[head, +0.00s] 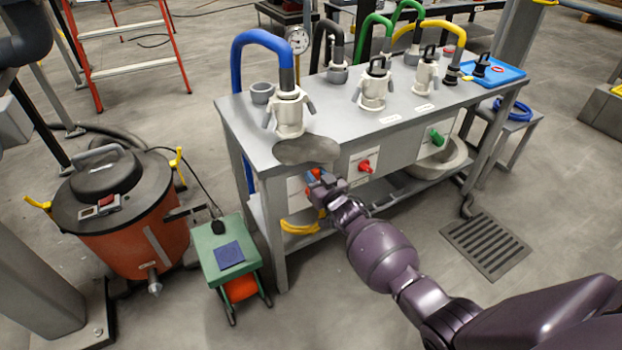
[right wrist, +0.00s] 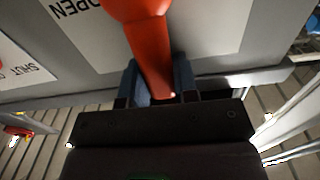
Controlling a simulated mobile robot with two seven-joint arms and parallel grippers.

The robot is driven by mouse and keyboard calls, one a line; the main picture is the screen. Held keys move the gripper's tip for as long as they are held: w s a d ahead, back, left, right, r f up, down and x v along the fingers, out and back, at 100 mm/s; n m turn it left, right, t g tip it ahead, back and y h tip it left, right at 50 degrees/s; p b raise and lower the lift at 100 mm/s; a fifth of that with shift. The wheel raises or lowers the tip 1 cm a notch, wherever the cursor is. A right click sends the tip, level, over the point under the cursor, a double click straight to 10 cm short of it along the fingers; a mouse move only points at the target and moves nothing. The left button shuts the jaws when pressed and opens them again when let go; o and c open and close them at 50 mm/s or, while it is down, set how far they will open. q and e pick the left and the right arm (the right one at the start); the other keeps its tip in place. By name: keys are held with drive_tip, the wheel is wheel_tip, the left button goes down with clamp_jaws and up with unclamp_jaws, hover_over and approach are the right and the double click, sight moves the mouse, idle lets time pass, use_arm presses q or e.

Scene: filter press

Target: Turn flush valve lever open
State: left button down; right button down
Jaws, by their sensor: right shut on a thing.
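A red-orange lever (right wrist: 150,45) hangs from the front panel (head: 296,188) of the grey bench in the right wrist view. My right gripper (right wrist: 160,82) is shut on the lever's lower part, with one finger on each side. In the head view the right gripper (head: 317,180) is at the left end of the bench front and hides most of the lever. A label (right wrist: 67,8) reading OPEN shows upside down above the gripper, and a SHUT label (right wrist: 20,72) is at the left. My left gripper is not in view.
Pale fittings and coloured hoses stand on top. An orange vacuum (head: 130,225) and a green stool (head: 228,250) stand left. A floor grate (head: 486,245) lies right.

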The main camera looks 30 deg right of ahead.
drive_tip(key=shift+d+m, duration=0.65)
drive_tip(key=shift+m, duration=0.35)
use_arm(q)
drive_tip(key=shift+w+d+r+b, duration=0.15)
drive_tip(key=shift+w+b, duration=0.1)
drive_tip(key=shift+b, duration=0.25)
use_arm(e)
drive_tip(key=d+m, duration=0.1)
drive_tip(key=m, duration=0.1)
drive_tip(key=d+f+m, duration=0.1)
drive_tip(key=m, duration=0.1)
drive_tip(key=d+f+m, duration=0.1)
drive_tip(key=m, duration=0.1)
drive_tip(key=shift+d+f+m, duration=0.15)
drive_tip(key=shift+d+m, duration=0.1)
drive_tip(key=shift+m, duration=0.15)
drive_tip(key=shift+w, duration=0.1)
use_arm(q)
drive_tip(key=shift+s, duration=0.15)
use_arm(e)
drive_tip(key=c, duration=0.9)
unclamp_jaws()
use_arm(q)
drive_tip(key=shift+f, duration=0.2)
